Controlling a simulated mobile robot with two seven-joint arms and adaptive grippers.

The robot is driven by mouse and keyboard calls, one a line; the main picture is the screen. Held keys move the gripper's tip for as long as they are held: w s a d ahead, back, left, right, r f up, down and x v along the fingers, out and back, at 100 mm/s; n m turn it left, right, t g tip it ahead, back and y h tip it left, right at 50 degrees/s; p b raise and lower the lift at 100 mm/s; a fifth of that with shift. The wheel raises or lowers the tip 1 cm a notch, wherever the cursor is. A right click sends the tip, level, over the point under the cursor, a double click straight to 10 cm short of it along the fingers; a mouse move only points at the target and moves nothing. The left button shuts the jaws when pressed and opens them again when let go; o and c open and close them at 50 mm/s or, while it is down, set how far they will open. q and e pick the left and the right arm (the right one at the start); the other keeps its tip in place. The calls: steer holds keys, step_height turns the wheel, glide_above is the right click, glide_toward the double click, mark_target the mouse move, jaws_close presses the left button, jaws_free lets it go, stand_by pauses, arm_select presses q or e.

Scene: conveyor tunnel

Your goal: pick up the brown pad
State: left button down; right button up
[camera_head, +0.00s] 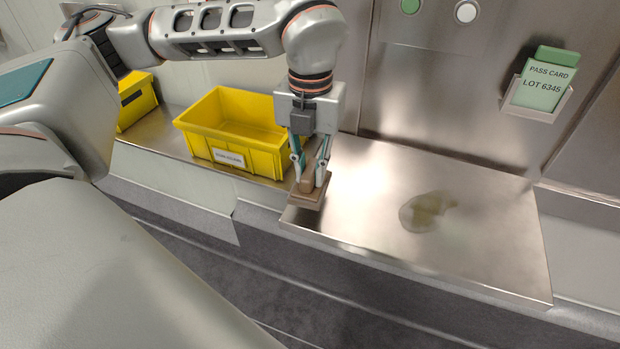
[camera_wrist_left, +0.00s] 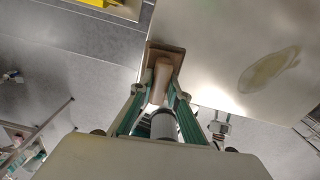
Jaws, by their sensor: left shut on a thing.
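The brown pad (camera_head: 308,202) is a flat brown block with a raised grip on top, at the left end of the steel table (camera_head: 503,249) in the head view. My left gripper (camera_head: 309,181) points down and is shut on the pad's raised grip. The wrist view shows the pad (camera_wrist_left: 167,48) beyond the green-sided fingers (camera_wrist_left: 159,88), over the table's corner. I cannot tell whether the pad touches the steel. My right gripper is not in view.
A yellow bin (camera_head: 237,130) stands left of the gripper, with another yellow bin (camera_head: 137,100) further left. A brownish smear (camera_head: 427,211) lies on the table. A green pass card (camera_head: 543,83) sits in a wall holder. The table's right part is clear.

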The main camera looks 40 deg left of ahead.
mark_target(311, 168)
arm_select(q)
step_height(311, 168, up, 17)
steer(key=p, duration=0.1)
steer(key=shift+f+p, duration=0.15)
steer(key=shift+p, duration=0.15)
steer(key=c, duration=2.6)
jaws_free()
steer(key=shift+c, duration=0.2)
jaws_close()
steer(key=shift+w, duration=0.1)
